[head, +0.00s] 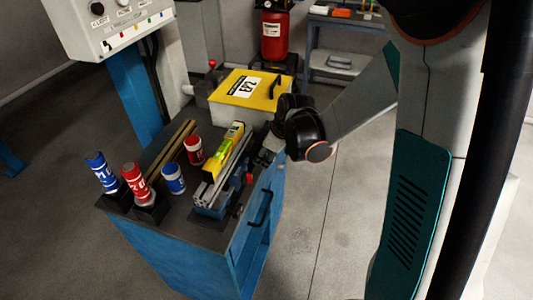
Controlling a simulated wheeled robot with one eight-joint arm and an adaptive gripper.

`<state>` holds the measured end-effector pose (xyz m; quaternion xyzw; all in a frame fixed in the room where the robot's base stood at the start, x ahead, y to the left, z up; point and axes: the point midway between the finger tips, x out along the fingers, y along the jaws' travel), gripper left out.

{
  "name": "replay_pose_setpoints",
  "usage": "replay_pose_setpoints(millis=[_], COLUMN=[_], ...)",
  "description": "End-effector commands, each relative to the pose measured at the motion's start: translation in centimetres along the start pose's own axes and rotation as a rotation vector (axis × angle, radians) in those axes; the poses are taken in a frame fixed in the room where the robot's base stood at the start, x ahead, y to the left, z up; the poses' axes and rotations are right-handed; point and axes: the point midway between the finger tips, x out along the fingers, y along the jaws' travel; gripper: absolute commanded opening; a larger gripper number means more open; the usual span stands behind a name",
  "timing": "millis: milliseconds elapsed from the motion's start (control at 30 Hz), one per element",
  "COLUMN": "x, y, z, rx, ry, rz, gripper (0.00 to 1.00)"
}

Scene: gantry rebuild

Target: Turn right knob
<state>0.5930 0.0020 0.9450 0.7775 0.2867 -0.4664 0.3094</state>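A white control panel (115,22) stands at the top left and is cut off by the top edge. A round black knob (97,8) shows on its left part. A second, paler round knob (123,3) to its right is only partly in view. Small coloured switches sit along the panel's lower edge. My arm comes down from the upper right, and its dark wrist end is beside the right edge of the workbench, far from the panel. The fingers of my gripper cannot be made out clearly.
The blue workbench (170,262) with a dark top holds red and blue cans (193,150), a yellow-lidded box (247,88), and a vise with a yellow level (222,150). A red tank (275,38) stands behind. The floor right of the bench is clear.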

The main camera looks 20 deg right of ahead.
Motion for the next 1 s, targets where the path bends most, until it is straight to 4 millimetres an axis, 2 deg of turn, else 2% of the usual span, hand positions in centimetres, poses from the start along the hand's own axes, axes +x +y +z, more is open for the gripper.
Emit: replay_pose_setpoints(millis=[200, 400, 733, 1000], x=[-0.01, -0.02, -0.03, 0.05], y=[0.00, 0.01, 0.19, 0.54], z=[-0.01, 0.00, -0.01, -0.01], rx=[0.000, 0.000, 0.012, 0.067], ry=[0.000, 0.000, -0.003, -0.016], rz=[0.000, 0.000, -0.026, -0.165], gripper=[0.54, 0.10, 0.10, 0.10])
